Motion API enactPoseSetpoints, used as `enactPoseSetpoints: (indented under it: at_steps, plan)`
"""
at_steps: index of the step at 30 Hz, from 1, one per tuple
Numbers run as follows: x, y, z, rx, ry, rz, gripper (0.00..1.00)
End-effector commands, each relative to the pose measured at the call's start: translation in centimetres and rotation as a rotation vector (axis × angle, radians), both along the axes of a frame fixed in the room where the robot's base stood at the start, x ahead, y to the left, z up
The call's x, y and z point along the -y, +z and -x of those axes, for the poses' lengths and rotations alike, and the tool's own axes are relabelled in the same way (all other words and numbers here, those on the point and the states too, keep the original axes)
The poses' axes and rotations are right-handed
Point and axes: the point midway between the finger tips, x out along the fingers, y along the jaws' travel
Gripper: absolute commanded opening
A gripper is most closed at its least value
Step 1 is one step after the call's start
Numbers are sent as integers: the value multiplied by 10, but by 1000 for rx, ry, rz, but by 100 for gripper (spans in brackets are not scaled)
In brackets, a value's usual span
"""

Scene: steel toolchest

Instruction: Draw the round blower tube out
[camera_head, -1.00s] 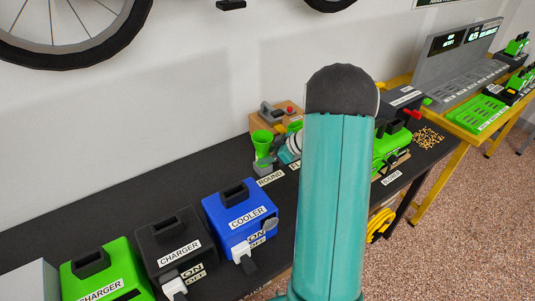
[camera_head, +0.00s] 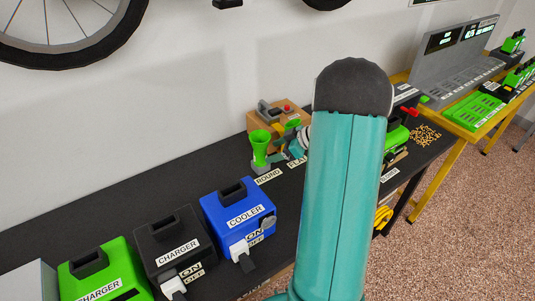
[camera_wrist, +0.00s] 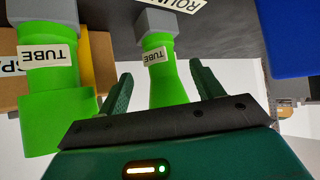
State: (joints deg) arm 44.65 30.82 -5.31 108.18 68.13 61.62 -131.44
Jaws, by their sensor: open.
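The round blower tube (camera_head: 260,147) is bright green and flared at its top. It stands upright in a grey holder behind the "ROUND" label (camera_head: 268,176) on the black bench. In the wrist view, which looks upside down, the round tube (camera_wrist: 160,75) has a "TUBE" label and a grey holder at its base. My gripper (camera_wrist: 160,82) is open, with one green finger on each side of the tube's picture. I cannot tell whether the fingers touch it.
A second green tube (camera_wrist: 47,100) stands close to the left finger in the wrist view. A wooden box (camera_head: 262,120) with a red button is behind the tubes. The blue cooler (camera_head: 238,210) and black charger (camera_head: 173,245) stand nearer on the bench. Bare bench lies left of the tubes.

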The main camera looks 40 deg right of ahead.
Motion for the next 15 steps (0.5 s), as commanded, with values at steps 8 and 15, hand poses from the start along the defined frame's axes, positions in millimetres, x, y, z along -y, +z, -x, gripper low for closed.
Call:
enactPoseSetpoints:
  at_steps: [8,15]
  plan:
    - [29,37,39,1,-4,1,66]
    - [40,53,55,0,-1,-1,66]
